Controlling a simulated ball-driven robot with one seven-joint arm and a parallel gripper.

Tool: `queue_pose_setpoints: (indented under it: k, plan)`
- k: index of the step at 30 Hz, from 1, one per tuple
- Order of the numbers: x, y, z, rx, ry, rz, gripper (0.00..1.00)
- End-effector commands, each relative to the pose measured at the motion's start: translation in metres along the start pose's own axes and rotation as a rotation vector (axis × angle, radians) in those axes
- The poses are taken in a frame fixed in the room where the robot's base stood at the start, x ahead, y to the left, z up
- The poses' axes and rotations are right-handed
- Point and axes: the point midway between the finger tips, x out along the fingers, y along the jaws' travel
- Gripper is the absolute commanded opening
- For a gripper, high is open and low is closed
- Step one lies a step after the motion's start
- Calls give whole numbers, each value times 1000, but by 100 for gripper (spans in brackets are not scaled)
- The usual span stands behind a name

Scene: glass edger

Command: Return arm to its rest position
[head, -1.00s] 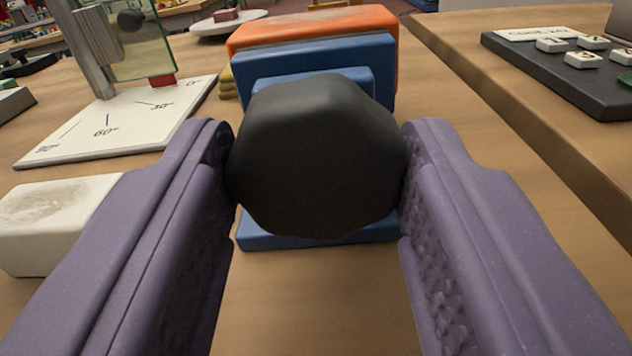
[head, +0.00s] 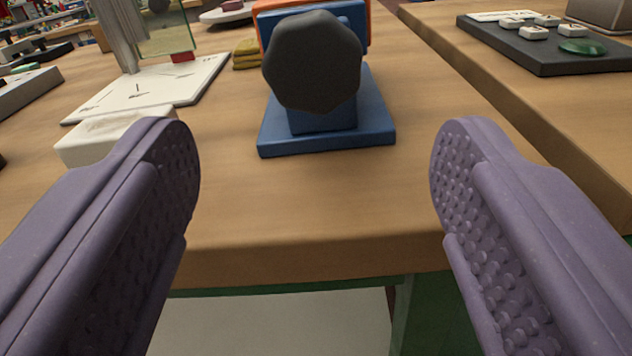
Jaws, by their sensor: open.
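My gripper (head: 315,165) has two purple fingers with dimpled inner pads. It is open and empty, with the fingers wide apart near the table's front edge. A black faceted knob (head: 312,62) sits ahead of the fingers, on the front of a blue machine (head: 330,130) with an orange part (head: 263,30) behind it. The knob is apart from both fingers.
At right, a second wooden surface holds a black board (head: 540,60) with several white keys.

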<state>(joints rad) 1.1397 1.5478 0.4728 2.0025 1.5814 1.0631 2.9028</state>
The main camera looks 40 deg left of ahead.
Motion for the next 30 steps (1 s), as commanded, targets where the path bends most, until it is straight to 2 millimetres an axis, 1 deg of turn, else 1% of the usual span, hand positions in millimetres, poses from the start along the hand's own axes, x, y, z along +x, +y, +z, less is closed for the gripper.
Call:
queue_pose_setpoints:
  k: [4, 14, 17, 19, 20, 23, 24, 25, 26, 27, 29, 30]
  plan:
    - [-6, 0, 0, 0, 1, -1, 73]
    - [-6, 0, 0, -1, 1, -1, 73]
    - [-5, 2, 0, -80, -15, -31, 73]
    - [-2, 6, -1, -259, -45, -104, 73]
    - [0, 9, -2, -375, -61, -152, 73]
    - [9, 20, -12, -905, -99, -385, 73]
    - [14, 27, -20, -1162, -97, -504, 73]
    - [18, 32, -27, -1360, -87, -599, 73]
    - [23, 37, -36, -1558, -67, -696, 73]
    - [30, 43, -51, -1818, -29, -827, 73]
    - [42, 53, -80, -2200, 56, -1030, 73]
    - [52, 57, -103, -2449, 131, -1170, 73]
